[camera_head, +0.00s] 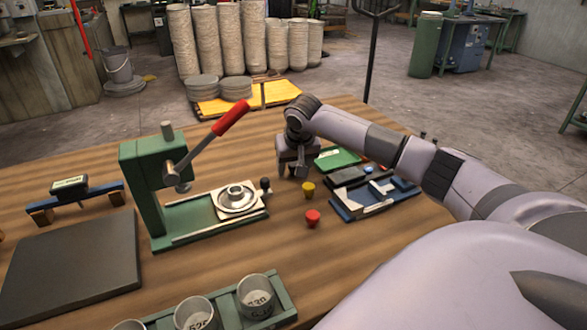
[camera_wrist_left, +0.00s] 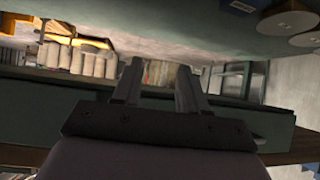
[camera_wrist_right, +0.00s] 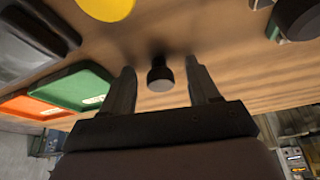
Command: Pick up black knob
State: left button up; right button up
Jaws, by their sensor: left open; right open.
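The black knob (camera_wrist_right: 160,77) stands on the wooden table in the right wrist view. It sits between the two spread fingers of my right gripper (camera_wrist_right: 160,67), with a gap on each side. In the head view my right gripper (camera_head: 293,173) points down at the table beside the press, and I cannot make out the knob there. My left gripper (camera_wrist_left: 160,66) is open and empty in its wrist view, and it is outside the head view.
A yellow knob (camera_head: 308,189) and a red knob (camera_head: 312,218) stand close to the right gripper. The green press (camera_head: 149,190) with a red lever is to the left. A green tray (camera_head: 338,158) and a blue tray (camera_head: 350,207) lie to the right. Cups stand in a front rack.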

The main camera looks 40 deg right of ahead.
jog(key=c, duration=1.1)
